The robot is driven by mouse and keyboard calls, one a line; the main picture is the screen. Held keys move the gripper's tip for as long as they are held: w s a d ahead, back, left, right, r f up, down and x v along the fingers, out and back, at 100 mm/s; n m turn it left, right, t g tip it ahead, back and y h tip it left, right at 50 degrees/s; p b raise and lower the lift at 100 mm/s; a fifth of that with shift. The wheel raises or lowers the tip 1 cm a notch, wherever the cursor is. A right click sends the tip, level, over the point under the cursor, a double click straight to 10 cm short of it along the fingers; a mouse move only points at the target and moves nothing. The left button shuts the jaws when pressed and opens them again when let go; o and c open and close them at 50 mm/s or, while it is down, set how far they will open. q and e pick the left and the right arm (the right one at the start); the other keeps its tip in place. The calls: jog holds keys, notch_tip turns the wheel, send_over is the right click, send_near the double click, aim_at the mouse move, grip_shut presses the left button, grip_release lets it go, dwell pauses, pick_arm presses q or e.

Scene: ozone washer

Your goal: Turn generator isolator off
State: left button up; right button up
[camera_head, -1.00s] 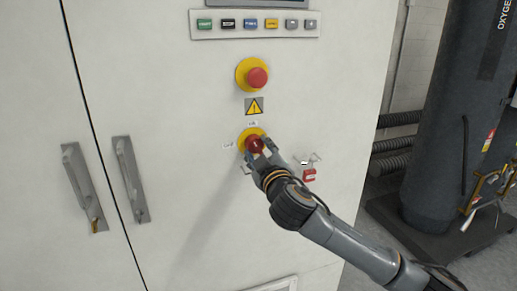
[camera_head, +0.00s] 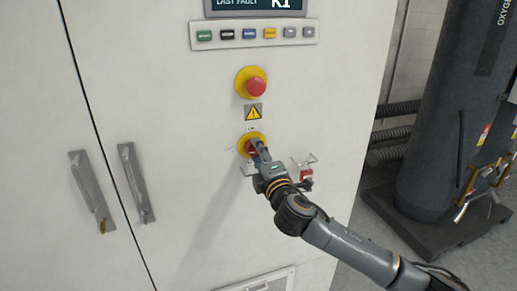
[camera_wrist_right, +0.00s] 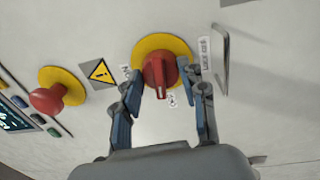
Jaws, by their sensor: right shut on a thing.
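The generator isolator is a red rotary knob (camera_head: 251,148) on a round yellow plate, below a warning sign on the white cabinet. In the right wrist view the knob (camera_wrist_right: 157,75) has its ridge running up and down the picture, its lower end by a small label that looks like OFF (camera_wrist_right: 172,100). The ON label (camera_wrist_right: 126,73) is left of the plate, and LOCK OFF (camera_wrist_right: 205,53) is right of it. My right gripper (camera_head: 256,158) is shut on the knob, one finger on each side of it. My left gripper is not in view.
A red emergency stop (camera_head: 257,87) sits above the isolator, under a button row (camera_head: 254,34) and a display. A red padlock (camera_head: 306,176) hangs on a bracket right of my gripper. Door handles (camera_head: 135,183) are at left, a dark tank (camera_head: 448,110) at right.

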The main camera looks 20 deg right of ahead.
jog(key=shift+n+p, duration=0.5)
jog(key=shift+n, duration=0.4)
jog(key=shift+f, duration=0.1)
jog(key=o, duration=1.2)
jog(key=shift+c, duration=0.2)
jog(key=s, duration=1.2)
jog(key=shift+d+f, duration=0.2)
jog(key=shift+f, duration=0.15)
jog(key=shift+f, duration=0.1)
